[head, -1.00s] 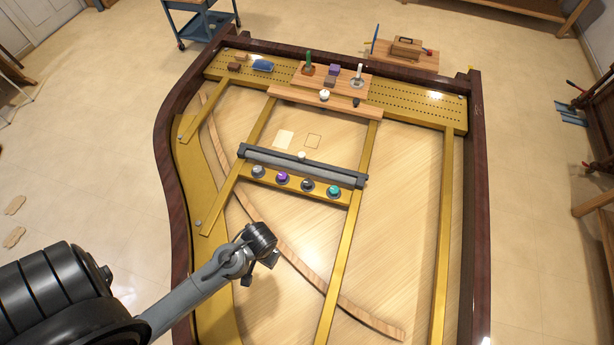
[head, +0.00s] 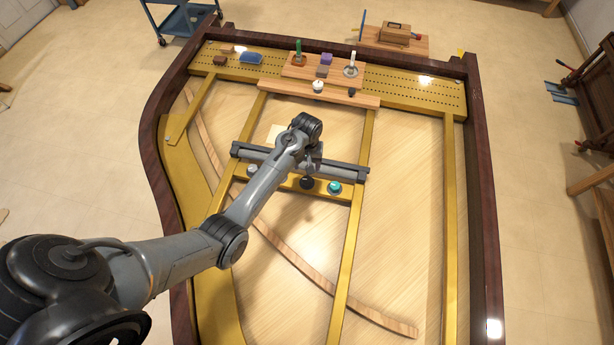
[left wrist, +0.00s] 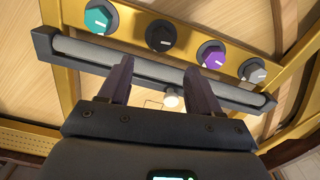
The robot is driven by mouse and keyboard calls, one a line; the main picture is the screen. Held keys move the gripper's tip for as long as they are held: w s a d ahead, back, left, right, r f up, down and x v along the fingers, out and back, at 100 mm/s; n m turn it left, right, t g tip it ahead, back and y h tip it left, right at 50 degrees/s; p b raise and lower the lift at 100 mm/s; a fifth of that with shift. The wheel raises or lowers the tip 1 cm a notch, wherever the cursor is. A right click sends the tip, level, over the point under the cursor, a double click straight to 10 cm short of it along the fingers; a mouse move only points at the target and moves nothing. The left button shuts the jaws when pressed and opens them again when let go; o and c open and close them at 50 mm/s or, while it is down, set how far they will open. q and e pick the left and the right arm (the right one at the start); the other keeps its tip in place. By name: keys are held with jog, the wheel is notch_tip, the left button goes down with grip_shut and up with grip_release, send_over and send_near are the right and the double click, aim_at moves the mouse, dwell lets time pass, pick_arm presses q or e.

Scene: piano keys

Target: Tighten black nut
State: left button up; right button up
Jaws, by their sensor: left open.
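The black nut (left wrist: 160,36) is a round dark knob with a white mark, on a gold rail in the left wrist view. In the head view it (head: 306,183) sits just below my left gripper (head: 310,165). In the left wrist view my left gripper (left wrist: 160,82) is open, its two dark fingers apart and empty. The fingers are over the grey bar (left wrist: 75,47) beside the rail, and the nut lies beyond the tips, roughly centred between them. Contact with the nut is not visible. The right gripper does not show.
Along the rail, a teal knob (left wrist: 100,17) is on one side of the nut; a purple knob (left wrist: 211,54) and a grey knob (left wrist: 252,70) are on the other. A wooden board (head: 320,88) with small objects lies farther back.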

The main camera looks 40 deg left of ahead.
aim_at(307, 179)
pick_arm(q)
notch_tip(307, 179, down, 9)
jog(key=shift+f, duration=0.15)
dwell(0.4)
jog(key=c, duration=1)
